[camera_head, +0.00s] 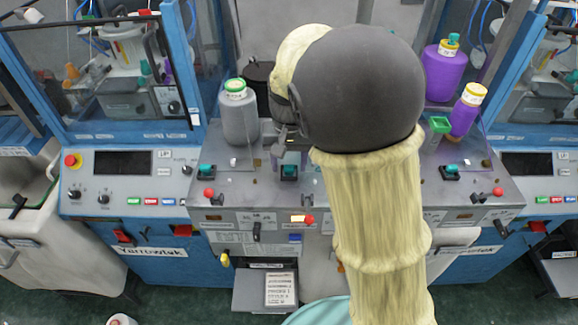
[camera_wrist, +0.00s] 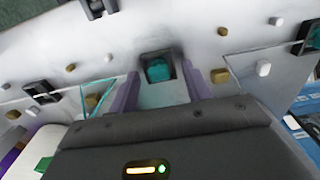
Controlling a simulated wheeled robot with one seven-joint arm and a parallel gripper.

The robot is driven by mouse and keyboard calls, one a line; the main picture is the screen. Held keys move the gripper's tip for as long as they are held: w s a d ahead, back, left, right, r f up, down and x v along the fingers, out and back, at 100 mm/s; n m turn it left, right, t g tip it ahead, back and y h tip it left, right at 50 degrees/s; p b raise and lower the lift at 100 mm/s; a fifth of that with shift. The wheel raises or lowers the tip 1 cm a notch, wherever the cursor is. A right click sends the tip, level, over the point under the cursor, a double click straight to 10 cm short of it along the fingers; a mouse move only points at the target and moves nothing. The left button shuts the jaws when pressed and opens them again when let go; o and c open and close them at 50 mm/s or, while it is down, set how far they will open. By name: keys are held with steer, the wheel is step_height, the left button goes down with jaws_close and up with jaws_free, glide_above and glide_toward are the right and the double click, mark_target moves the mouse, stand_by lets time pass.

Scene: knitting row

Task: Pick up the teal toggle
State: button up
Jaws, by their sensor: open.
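Several teal toggles sit in black square housings on the grey machine panel in the head view: one at left (camera_head: 206,170), one in the middle (camera_head: 289,171) and one at right (camera_head: 450,171). My gripper (camera_head: 290,157) is over the panel, just behind the middle toggle. In the wrist view, the teal toggle (camera_wrist: 158,70) lies between the two purple fingers of my gripper (camera_wrist: 160,78), with a gap on both sides. The jaws are open and hold nothing. My dark wrist housing covers the lower part of the wrist view.
Clear plates (camera_wrist: 270,62) and small pegs (camera_wrist: 264,68) flank the fingers. Red-knobbed levers (camera_head: 209,192) line the panel's front.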

mark_target(289, 166)
steer(key=shift+d, duration=0.1)
stand_by(0.3)
steer(key=c, duration=0.9)
steer(key=shift+r, duration=0.15)
step_height(289, 166, up, 10)
steer(key=shift+w+f+b, duration=0.1)
steer(key=shift+f+b, duration=0.05)
steer(key=shift+b, duration=0.75)
